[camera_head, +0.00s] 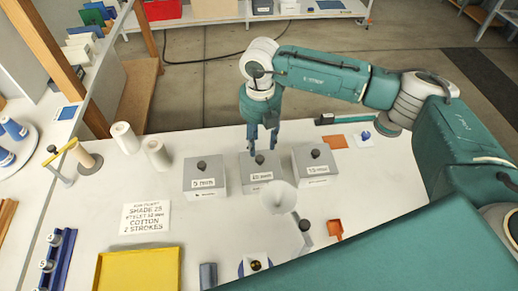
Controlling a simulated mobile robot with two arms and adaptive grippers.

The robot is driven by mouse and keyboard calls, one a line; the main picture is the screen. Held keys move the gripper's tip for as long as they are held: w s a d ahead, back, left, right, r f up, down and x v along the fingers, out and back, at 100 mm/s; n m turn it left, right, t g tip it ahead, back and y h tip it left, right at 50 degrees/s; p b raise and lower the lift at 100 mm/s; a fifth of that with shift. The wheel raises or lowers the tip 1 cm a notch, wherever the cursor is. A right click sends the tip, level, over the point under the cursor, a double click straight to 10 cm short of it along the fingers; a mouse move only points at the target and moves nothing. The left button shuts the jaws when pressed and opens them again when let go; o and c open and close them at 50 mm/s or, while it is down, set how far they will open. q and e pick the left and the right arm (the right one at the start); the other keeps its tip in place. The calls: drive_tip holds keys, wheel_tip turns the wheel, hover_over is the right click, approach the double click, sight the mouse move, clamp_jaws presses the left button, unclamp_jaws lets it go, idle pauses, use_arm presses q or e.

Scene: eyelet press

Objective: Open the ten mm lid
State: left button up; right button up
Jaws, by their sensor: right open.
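Three grey boxes with dark-knobbed lids stand in a row on the white table. The left box (205,175) is labelled "5 mm". The middle box (246,187) has a label that seems to read "10 mm". The right box (318,170) has a label too small to read surely. All three lids look closed. My right gripper (263,150) points down just above the middle box, its fingers open and close to that lid's knob (259,159). I cannot tell whether they touch it. My left gripper is not in view.
A pale round cone-like piece (279,197) stands in front of the middle box and hides part of it. A yellow tray (138,270) and a printed card (146,217) lie at the left. White rolls (124,138) stand behind. Bare table lies between card and boxes.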

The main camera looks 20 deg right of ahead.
sight(260, 158)
wheel_tip(260, 158, down, 3)
drive_tip(key=shift+f+p, duration=0.2)
drive_tip(key=shift+p, duration=0.45)
drive_tip(key=f+p, duration=0.1)
drive_tip(key=f, duration=0.2)
drive_tip(key=shift+w+f, duration=0.1)
drive_tip(key=shift+w, duration=0.1)
drive_tip(key=shift+f, duration=0.3)
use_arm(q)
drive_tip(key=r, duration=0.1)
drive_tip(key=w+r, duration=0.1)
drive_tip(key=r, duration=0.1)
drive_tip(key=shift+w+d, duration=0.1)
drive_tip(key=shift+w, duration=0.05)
use_arm(e)
clamp_jaws()
